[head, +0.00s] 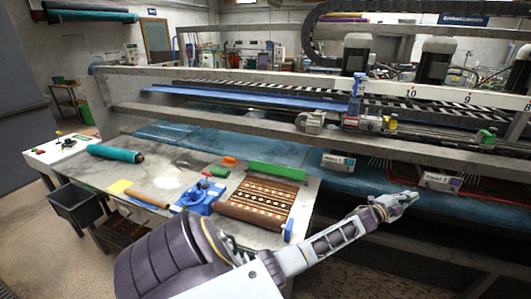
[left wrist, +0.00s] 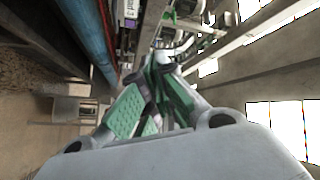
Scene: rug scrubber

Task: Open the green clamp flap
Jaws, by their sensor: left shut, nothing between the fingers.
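A long green flap (head: 277,171) lies along the far edge of a brown patterned rug (head: 262,203) on the grey table. It looks flat and narrow; I cannot tell from here whether it is open or closed. A smaller green part (head: 487,136) sits on the machine's rail at the right. My left gripper (head: 411,197) is shut and empty, in front of the blue machine bed, to the right of the rug and apart from the long green flap. Its closed green-padded fingers (left wrist: 165,60) fill the middle of the left wrist view. My right gripper is not in view.
A blue device (head: 199,197) stands left of the rug. A teal roll (head: 115,153) lies at the table's left. The machine's front beam (head: 300,120) runs across behind the table. White labelled boxes (head: 440,181) sit near my left gripper. The table's middle is mostly clear.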

